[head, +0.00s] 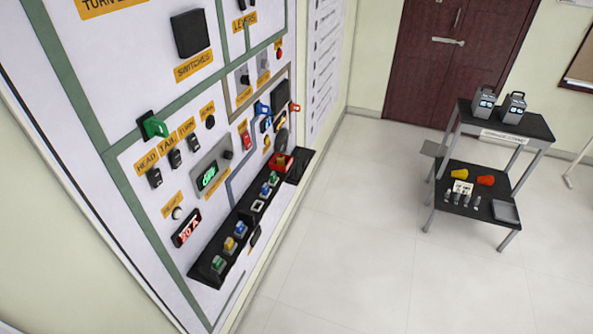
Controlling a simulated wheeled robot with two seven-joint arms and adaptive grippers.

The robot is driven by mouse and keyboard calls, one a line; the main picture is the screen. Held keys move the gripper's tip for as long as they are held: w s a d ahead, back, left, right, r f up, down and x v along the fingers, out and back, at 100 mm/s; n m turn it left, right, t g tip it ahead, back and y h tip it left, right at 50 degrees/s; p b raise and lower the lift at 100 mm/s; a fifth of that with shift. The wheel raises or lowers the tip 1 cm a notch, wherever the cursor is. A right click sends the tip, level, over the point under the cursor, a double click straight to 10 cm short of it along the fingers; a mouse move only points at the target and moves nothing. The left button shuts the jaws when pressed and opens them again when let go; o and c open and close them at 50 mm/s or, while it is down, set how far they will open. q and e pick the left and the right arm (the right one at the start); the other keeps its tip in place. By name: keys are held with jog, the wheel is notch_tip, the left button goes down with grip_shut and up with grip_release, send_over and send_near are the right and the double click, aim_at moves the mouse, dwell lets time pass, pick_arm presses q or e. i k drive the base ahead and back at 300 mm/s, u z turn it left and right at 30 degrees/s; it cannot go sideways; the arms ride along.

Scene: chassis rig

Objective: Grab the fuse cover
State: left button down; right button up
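A long black fuse tray (210,268) runs along the lower edge of the white panel, with several small coloured blocks seated in it, such as a green block (218,263) and an orange block (229,243). A red box-like part (281,163) sits at the tray's upper end, beside a black piece (299,166). I cannot tell for sure which part is the fuse cover; none carries a readable label saying so. Neither of my grippers shows in the head view.
The white panel (95,190) at left carries switches, orange labels and lit displays. A two-shelf cart (535,125) at right holds two grey boxes above, with orange and yellow items and a grey tray below. The tiled floor (345,240) between them is clear. A dark red door (420,75) stands behind.

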aim_at(303, 157)
jog(key=z, duration=0.9)
jog(key=i, duration=1.7)
jog(key=u, duration=0.05)
